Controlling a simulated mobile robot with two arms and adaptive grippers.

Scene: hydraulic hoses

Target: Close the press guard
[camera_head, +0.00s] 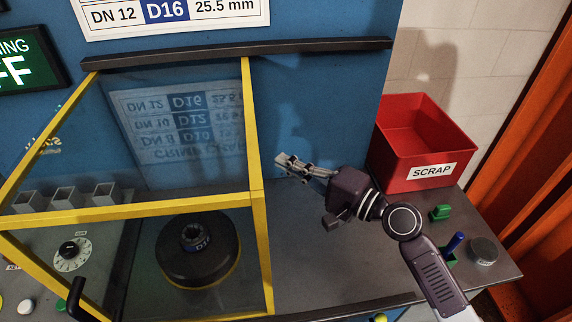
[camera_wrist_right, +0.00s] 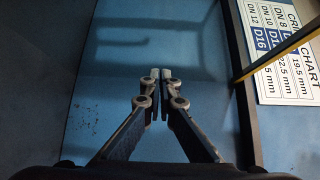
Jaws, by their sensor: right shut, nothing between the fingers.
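The press guard (camera_head: 254,140) is a yellow frame with clear panels at the left of the head view, below a dark bar on the blue press. Its upper panel slopes towards me and its front panel hangs down over the round black die marked D16 (camera_head: 196,248), which shows through it. A black handle (camera_head: 75,296) is at the lower left. I cannot tell whether the guard is fully seated. My right gripper (camera_head: 284,161) is shut and empty, right of the guard and apart from it. It also shows shut in the wrist view (camera_wrist_right: 160,75), facing the blue panel.
A red scrap bin (camera_head: 425,135) stands at the back right of the grey bench (camera_head: 320,280). Green pieces, a blue-handled item and a round grey knob (camera_head: 483,250) are near the right edge. A crimp chart (camera_wrist_right: 285,55) is on the blue panel.

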